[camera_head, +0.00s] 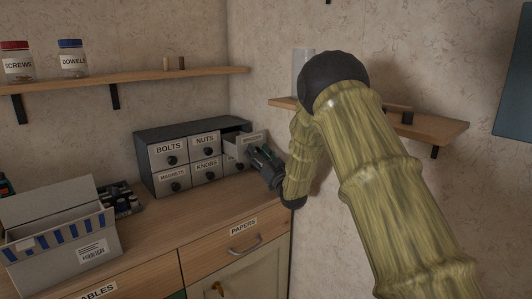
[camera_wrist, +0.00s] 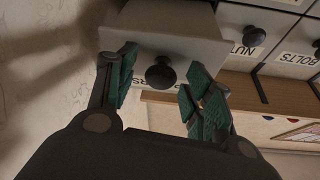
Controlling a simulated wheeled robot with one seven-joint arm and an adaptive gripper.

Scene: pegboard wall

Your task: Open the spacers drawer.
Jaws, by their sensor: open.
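The small grey drawer cabinet (camera_head: 165,133) stands on the wooden counter. Its top right drawer, the spacers drawer (camera_head: 252,138), stands out from the cabinet face, partly open. My gripper (camera_head: 261,156) is in front of it and hides much of its front. In the wrist view the drawer front (camera_wrist: 205,47) appears upside down, with a partly hidden label ending in "ERS". Its dark round knob (camera_wrist: 160,73) lies between the fingers of my gripper (camera_wrist: 162,72). The fingers are open, with gaps on both sides of the knob.
The nuts drawer (camera_head: 205,147) and bolts drawer (camera_head: 168,154) beside it are closed. A grey box (camera_head: 65,240) stands on the counter at left. A shelf (camera_head: 440,127) is on the right wall near my arm. The papers drawer (camera_head: 225,245) is below the counter top.

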